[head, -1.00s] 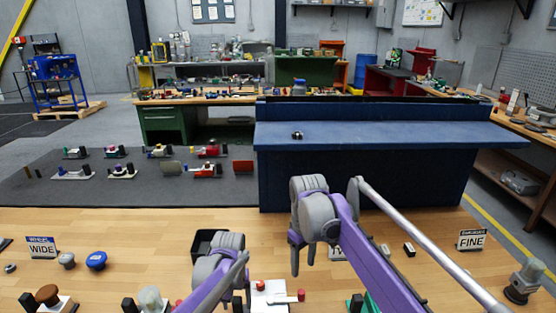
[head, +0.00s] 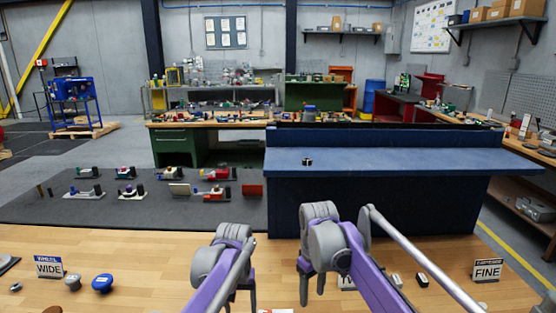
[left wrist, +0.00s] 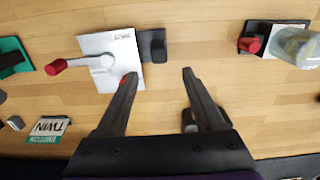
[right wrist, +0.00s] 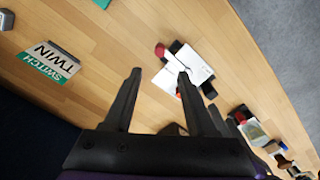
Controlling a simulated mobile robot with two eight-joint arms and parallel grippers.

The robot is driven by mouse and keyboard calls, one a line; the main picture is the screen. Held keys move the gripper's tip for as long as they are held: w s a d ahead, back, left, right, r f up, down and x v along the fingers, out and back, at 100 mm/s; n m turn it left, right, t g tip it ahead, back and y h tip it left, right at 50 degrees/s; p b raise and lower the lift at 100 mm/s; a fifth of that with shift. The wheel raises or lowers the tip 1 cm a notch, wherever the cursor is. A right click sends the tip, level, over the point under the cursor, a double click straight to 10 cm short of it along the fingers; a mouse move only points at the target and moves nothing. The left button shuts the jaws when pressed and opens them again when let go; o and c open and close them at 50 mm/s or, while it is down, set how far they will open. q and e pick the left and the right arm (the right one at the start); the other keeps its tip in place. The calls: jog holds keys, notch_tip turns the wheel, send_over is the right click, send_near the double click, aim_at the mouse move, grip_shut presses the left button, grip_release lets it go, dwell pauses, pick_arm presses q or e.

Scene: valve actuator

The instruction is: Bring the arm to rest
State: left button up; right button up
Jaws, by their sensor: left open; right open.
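My right gripper (head: 312,291) hangs over the wooden bench in the head view, its fingers pointing down. In the left wrist view the left gripper (left wrist: 158,78) is open and empty. A white plate (left wrist: 108,50) with a red-knobbed lever (left wrist: 75,65) lies by its left finger.
The wooden bench (head: 140,255) carries a WIDE card (head: 48,267), a blue knob (head: 103,283) and a FINE card (head: 487,270). A blue raised stand (head: 400,160) stands behind it with a small dark part on top. Several valve units lie on the dark mat (head: 120,212) at left.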

pick_arm(q)
jog(key=shift+s+a+r, duration=0.15)
jog(key=shift+s+r, duration=0.1)
jog(key=s+a+f+t, duration=0.2)
jog(key=s+a+t, duration=0.1)
jog(key=s, duration=0.8)
jog(key=s+a+f+t, duration=0.1)
jog(key=s+a+t, duration=0.2)
jog(key=s, duration=0.9)
jog(key=shift+s+a+f, duration=0.15)
jog(key=shift+a+f, duration=0.2)
jog(key=shift+a, duration=0.45)
pick_arm(e)
jog(key=s+d+f+m+t, duration=0.2)
jog(key=s+d+f, duration=0.1)
jog(key=s, duration=0.5)
jog(key=s+d+f+m+t, duration=0.2)
jog(key=s+d+f+m, duration=0.1)
jog(key=s, duration=0.4)
jog(key=s+d+f+m+t, duration=0.2)
jog(key=s+d+f, duration=0.1)
jog(key=s, duration=0.5)
jog(key=shift+s, duration=0.35)
